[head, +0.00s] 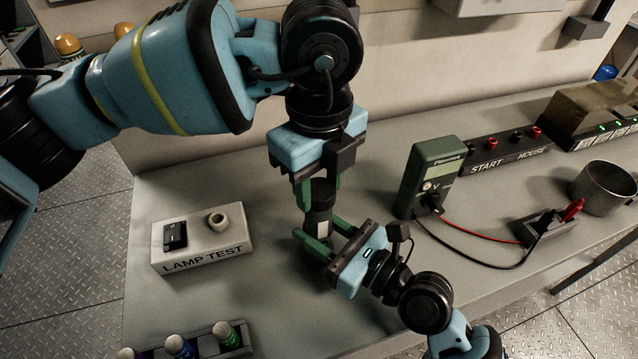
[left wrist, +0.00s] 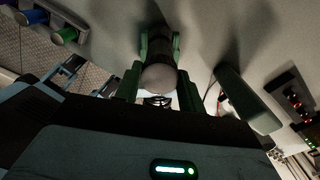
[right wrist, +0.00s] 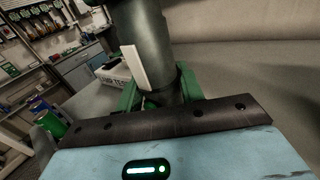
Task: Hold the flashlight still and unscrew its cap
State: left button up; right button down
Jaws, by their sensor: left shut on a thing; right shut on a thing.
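The dark flashlight (head: 322,228) stands upright above the bench, with a pale label on its side. Its black cap (head: 321,192) is the upper end. My left gripper (head: 318,196) comes down from above, shut on the cap with green fingers on both sides; the round end shows in the left wrist view (left wrist: 160,78). My right gripper (head: 326,239) reaches in from the lower right, shut around the flashlight body below the cap. The right wrist view shows the dark body (right wrist: 148,45) and white label (right wrist: 133,68) close up. The flashlight's lower end is hidden by my right gripper.
A lamp test box (head: 215,245) with a switch and socket stands left. A green multimeter (head: 428,178) with leads stands close on the right. A metal cup (head: 603,187) is at far right. Colored batteries sit in a rack (head: 240,340) at the front. Bare bench lies between.

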aim_at(319, 188)
pick_arm(q)
jog(key=shift+r, duration=0.5)
pick_arm(e)
jog(key=shift+s+f, duration=0.1)
jog(key=shift+f, duration=0.2)
pick_arm(q)
jog(key=shift+r, duration=1.85)
pick_arm(e)
jog(key=c, duration=1.2)
grip_release()
jog(key=o, duration=0.4)
jog(key=shift+r, duration=0.2)
pick_arm(q)
jog(key=f+b, duration=0.1)
jog(key=f, duration=0.2)
jog(key=shift+w+b, duration=0.2)
jog(key=shift+b, duration=0.1)
pick_arm(e)
jog(key=v, duration=1.1)
jog(key=shift+s+d+f, duration=0.1)
pick_arm(q)
jog(key=shift+f, duration=0.1)
pick_arm(e)
jog(key=shift+s+d, duration=0.2)
jog(key=shift+d, duration=0.05)
